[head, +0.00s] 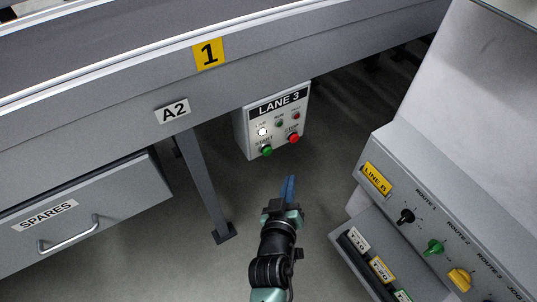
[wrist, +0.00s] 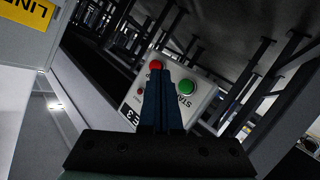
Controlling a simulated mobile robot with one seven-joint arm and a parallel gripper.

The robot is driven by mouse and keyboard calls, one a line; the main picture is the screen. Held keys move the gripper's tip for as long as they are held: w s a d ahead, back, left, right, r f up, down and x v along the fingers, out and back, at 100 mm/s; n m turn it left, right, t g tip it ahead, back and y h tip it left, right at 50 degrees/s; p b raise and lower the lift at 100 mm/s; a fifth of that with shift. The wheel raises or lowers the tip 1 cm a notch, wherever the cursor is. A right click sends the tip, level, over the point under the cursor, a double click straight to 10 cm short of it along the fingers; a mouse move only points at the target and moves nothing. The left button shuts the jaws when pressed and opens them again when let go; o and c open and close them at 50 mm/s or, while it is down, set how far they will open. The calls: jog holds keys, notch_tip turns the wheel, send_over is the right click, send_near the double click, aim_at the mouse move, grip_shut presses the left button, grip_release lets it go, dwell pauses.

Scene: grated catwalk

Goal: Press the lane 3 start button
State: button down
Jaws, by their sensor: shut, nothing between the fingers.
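The LANE 3 box (head: 251,134) hangs under the conveyor's side rail in the head view. Its green start button (head: 267,151) is at the lower left and its red stop button (head: 294,138) at the lower right. My gripper (head: 288,180) is shut and empty, below the box in the picture and apart from the buttons. In the wrist view the fingers (wrist: 163,75) cover part of the box (wrist: 204,103), with the green button (wrist: 187,88) to their right and the red button (wrist: 156,65) by their tips.
A LINE B console (head: 400,165) with several route knobs stands at the right, above an open bin drawer (head: 342,232). A SPARES drawer (head: 90,215) is at the left. A conveyor leg (head: 203,185) stands left of the box. Floor around my gripper looks clear.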

aim_at(271, 151)
jog(key=w+a+b, duration=0.4)
jog(key=w, duration=0.1)
jog(key=shift+w, duration=0.25)
dwell(1.9)
jog(key=shift+w+a+b, duration=0.25)
jog(key=shift+w+b, duration=0.1)
jog(key=shift+b, duration=0.15)
jog(key=shift+w+a+b, duration=0.5)
jog(key=shift+w+b, duration=0.05)
jog(key=shift+w, duration=0.1)
dwell(0.9)
jog(key=shift+s, duration=0.1)
jog(key=shift+s+d+p, duration=0.75)
jog(key=shift+s+p, duration=0.1)
jog(key=shift+s, duration=0.05)
jog(key=shift+s+d+p, duration=0.75)
jog(key=shift+s+p, duration=0.15)
jog(key=shift+s, duration=0.15)
jog(key=shift+s+d+p, duration=0.7)
jog(key=shift+s+p, duration=0.2)
jog(key=shift+s, duration=0.1)
